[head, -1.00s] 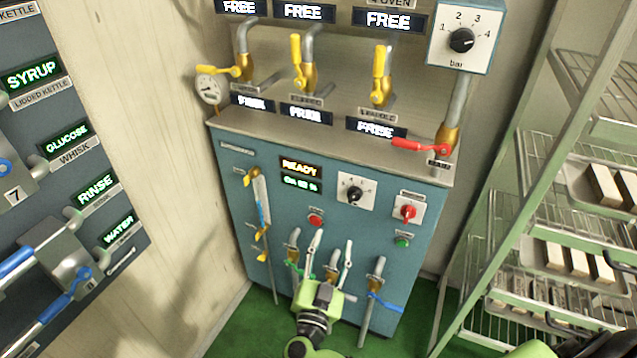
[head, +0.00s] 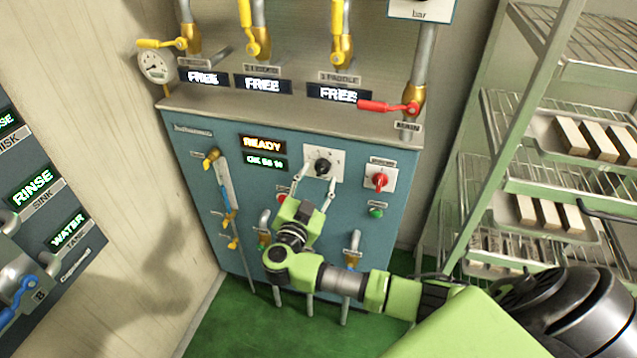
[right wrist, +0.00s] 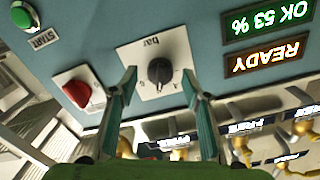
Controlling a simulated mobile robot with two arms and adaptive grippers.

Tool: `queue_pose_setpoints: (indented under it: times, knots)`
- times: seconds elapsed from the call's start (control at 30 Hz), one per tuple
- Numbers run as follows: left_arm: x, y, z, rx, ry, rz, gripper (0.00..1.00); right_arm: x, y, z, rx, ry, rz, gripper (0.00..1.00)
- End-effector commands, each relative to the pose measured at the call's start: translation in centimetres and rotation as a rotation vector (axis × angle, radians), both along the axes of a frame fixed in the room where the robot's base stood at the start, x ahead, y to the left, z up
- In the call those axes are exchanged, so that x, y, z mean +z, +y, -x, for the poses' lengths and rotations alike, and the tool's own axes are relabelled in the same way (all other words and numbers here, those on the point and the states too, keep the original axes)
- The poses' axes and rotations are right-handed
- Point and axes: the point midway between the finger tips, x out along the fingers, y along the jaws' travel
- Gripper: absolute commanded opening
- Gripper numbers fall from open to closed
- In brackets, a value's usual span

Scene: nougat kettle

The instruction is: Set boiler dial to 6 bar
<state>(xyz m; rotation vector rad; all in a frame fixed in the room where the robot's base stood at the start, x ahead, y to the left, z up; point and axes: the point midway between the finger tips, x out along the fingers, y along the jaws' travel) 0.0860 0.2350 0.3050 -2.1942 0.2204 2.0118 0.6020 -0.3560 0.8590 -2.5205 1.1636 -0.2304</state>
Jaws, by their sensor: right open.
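The boiler dial (head: 323,167) is a black knob on a white plate marked "bar", on the blue boiler front (head: 240,215). It also shows in the right wrist view (right wrist: 160,72), upside down. The number its pointer sits at is too small to tell. My right gripper (head: 319,182) is open, its two fingertips just below the knob in the head view. In the right wrist view the fingers (right wrist: 158,88) stand apart on either side of the knob; I see no clear contact. My left gripper is out of view.
A red switch (head: 380,181) and a green button (head: 376,212) sit right of the dial. A lit READY display (head: 263,144) is on its left. A red-handled valve (head: 390,106) is above. A metal rack (head: 530,150) stands at the right.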

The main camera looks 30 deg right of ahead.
Motion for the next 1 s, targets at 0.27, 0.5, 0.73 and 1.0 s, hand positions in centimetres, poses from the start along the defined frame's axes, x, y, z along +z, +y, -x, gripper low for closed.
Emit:
queue_pose_setpoints:
  times: [0.27,0.5,0.73,1.0]
  knots:
    - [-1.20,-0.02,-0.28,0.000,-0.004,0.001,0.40,-0.03,-1.40,-1.25,0.001,0.001,0.000,0.44]
    - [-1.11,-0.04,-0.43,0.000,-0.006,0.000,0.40,0.03,-1.44,-1.27,0.001,0.001,0.000,0.44]
    - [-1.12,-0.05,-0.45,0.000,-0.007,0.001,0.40,0.01,-1.43,-1.25,0.000,0.001,0.000,0.06]
    - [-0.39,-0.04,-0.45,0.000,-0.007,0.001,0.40,0.09,-1.43,-1.16,-0.002,-0.009,-0.011,0.06]
